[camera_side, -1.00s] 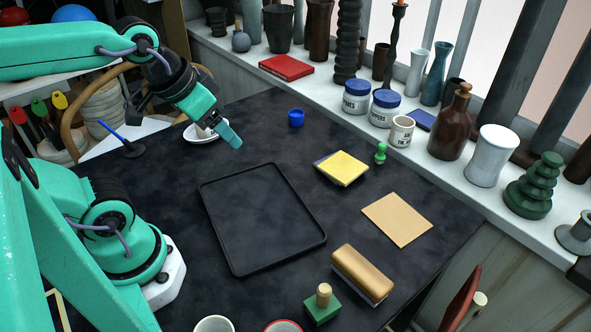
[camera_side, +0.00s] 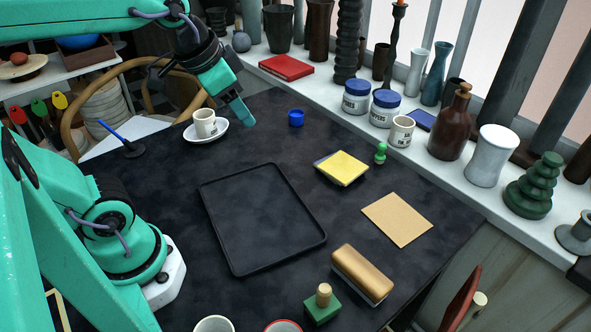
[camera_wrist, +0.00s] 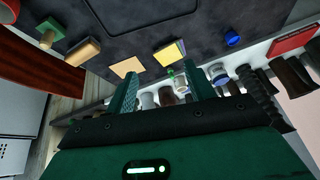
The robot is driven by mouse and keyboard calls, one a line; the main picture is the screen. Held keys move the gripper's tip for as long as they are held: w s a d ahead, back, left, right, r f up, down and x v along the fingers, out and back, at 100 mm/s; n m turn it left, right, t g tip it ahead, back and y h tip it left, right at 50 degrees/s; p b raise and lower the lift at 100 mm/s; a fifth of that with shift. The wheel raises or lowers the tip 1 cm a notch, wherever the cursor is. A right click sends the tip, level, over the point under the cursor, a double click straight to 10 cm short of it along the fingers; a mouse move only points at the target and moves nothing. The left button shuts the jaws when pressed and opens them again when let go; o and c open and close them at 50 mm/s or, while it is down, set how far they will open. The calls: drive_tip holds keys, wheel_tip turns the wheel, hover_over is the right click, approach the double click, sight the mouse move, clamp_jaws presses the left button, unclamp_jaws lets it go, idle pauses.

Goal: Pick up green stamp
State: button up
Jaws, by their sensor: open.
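A small green knobbed piece shaped like a stamp (camera_side: 380,154) stands upright on the dark table, right of the yellow pad (camera_side: 342,168). It also shows in the wrist view (camera_wrist: 171,73), small, between my fingers but well beyond them. A green square block with a wooden knob (camera_side: 322,306), also stamp-like, sits at the table's front edge; the wrist view shows it at upper left (camera_wrist: 50,29). My gripper (camera_side: 242,112) is open and empty, raised over the far left of the table, away from both. Its two fingers frame the wrist view (camera_wrist: 160,70).
A black tray (camera_side: 213,247) lies mid-table. A cup (camera_side: 204,123) on a saucer (camera_side: 193,138), a blue cap-like piece (camera_side: 296,118), a tan card (camera_side: 398,220) and a wood-topped block (camera_side: 362,269) lie around it. Jars and vases crowd the sill (camera_side: 330,105).

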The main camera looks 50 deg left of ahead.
drive_tip(key=w+d+r+m+g, duration=0.1)
drive_tip(key=w+r+m, duration=0.2)
drive_tip(key=w+m, duration=0.7)
drive_tip(key=m+g, duration=0.4)
drive_tip(key=m, duration=1.1)
hover_over(383, 145)
wheel_tip(383, 145, down, 22)
drive_tip(key=shift+s+r, duration=0.1)
drive_tip(key=shift+r, duration=0.1)
drive_tip(key=shift+f, duration=1.7)
drive_tip(key=shift+a+f, duration=0.1)
drive_tip(key=shift+f, duration=2.5)
